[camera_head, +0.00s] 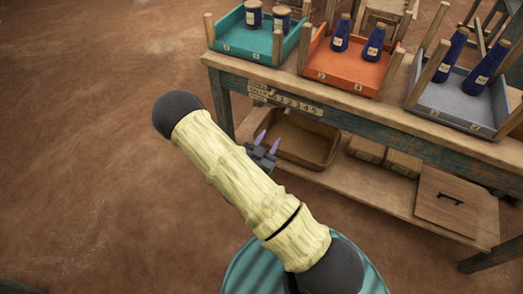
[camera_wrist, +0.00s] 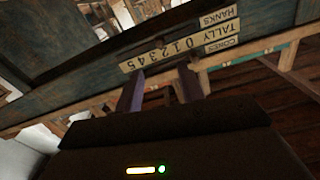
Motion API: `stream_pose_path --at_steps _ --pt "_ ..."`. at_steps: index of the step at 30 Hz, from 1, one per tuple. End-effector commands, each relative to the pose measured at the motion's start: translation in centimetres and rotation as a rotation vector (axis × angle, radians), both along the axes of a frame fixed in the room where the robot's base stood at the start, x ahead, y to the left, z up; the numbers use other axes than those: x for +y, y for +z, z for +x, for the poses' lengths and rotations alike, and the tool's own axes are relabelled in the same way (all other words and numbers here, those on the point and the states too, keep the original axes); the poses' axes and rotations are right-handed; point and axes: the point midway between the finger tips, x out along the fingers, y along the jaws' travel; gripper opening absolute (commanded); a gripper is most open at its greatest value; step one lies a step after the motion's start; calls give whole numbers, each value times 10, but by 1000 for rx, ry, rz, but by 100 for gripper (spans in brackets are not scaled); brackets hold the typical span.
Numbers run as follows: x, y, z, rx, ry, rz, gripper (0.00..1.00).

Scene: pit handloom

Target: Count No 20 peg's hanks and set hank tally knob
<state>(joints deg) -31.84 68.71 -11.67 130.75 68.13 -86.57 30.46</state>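The tally strip (camera_head: 290,102) is a pale plate on the front edge of the wooden bench. My gripper (camera_head: 266,143) is in front of the bench, just below the strip, partly hidden by my arm. In the wrist view its two fingers (camera_wrist: 160,90) stand apart near the strip, with no held object visible. I cannot make out the No 20 peg or any hanks.
The bench top carries a teal tray (camera_head: 229,47), an orange tray (camera_head: 345,78) and a grey tray (camera_head: 450,107), with dark blue cones or spools. The lower shelf holds a brown bin (camera_head: 300,160), small boxes (camera_head: 365,149) and a handled panel (camera_head: 455,205). Floor at left is clear.

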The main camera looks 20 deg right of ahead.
Motion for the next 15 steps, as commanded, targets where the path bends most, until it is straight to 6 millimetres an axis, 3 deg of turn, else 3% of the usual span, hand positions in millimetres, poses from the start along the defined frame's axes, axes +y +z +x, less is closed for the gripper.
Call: stream_pose_path --at_steps 6,15 --pt "26 0 -27 2 2 0 39" --pt "33 0 -35 1 1 1 39"
